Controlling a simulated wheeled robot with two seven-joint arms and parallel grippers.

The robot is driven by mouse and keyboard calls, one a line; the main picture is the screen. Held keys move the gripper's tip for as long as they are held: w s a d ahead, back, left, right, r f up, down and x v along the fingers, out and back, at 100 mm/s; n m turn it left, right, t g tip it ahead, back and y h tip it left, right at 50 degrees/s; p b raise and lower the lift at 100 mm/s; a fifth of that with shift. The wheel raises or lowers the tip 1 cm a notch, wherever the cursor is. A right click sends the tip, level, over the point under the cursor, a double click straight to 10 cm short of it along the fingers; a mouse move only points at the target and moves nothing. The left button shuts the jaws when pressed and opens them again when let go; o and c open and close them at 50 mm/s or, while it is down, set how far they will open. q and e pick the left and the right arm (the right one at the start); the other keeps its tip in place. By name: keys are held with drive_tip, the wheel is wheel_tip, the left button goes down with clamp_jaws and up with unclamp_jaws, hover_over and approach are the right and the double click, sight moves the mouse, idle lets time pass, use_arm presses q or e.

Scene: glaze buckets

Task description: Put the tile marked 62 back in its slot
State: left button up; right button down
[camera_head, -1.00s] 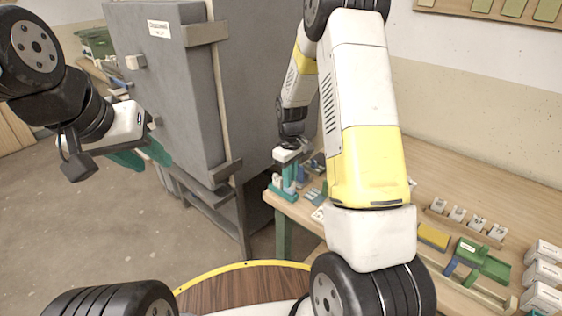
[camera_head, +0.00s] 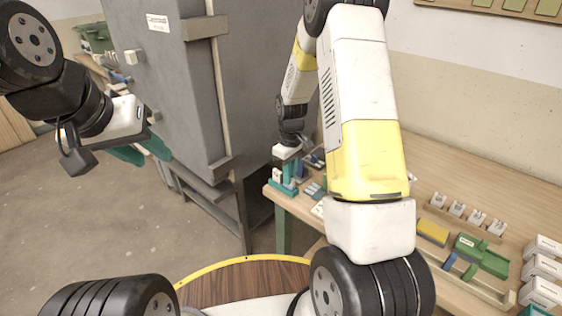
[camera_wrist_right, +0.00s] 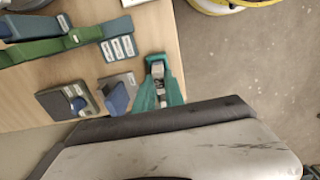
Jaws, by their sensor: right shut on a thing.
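My right gripper (camera_head: 284,183) is low at the near left corner of the wooden bench (camera_head: 455,165). In the right wrist view its teal fingers (camera_wrist_right: 159,88) are shut on a small pale grey piece (camera_wrist_right: 157,70). No number is readable on it, so I cannot tell if it is the tile marked 62. The slot cannot be made out. My left gripper (camera_head: 140,151) hangs over the floor in front of the grey cabinet, its teal fingers apart and nothing seen between them.
Beside the right fingers lie a grey block with a blue part (camera_wrist_right: 118,92) and a dark grey block (camera_wrist_right: 67,102). A green holder (camera_wrist_right: 65,44) lies beyond. Farther right stand a wooden rack (camera_head: 465,222), a yellow block (camera_head: 433,233) and white boxes (camera_head: 541,270). The grey cabinet (camera_head: 165,85) stands left.

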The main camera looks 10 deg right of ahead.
drive_tip(key=shift+f, duration=0.15)
drive_tip(key=c, duration=1.3)
unclamp_jaws()
drive_tip(key=shift+c, duration=0.2)
drive_tip(key=shift+r, duration=3.5)
drive_tip(key=s+r+m+t, duration=0.2)
drive_tip(key=s+r, duration=0.2)
drive_tip(key=r, duration=0.6)
drive_tip(key=s+a+r+m+t+y, duration=0.1)
drive_tip(key=s+r+m+t, duration=0.1)
drive_tip(key=s+r, duration=0.4)
drive_tip(key=s+a+r+m+t+y, duration=0.1)
drive_tip(key=s+r, duration=0.5)
drive_tip(key=s, duration=0.8)
drive_tip(key=shift+s+r+m+t, duration=0.15)
drive_tip(key=shift+r+m+t, duration=0.15)
drive_tip(key=shift+m+t, duration=0.5)
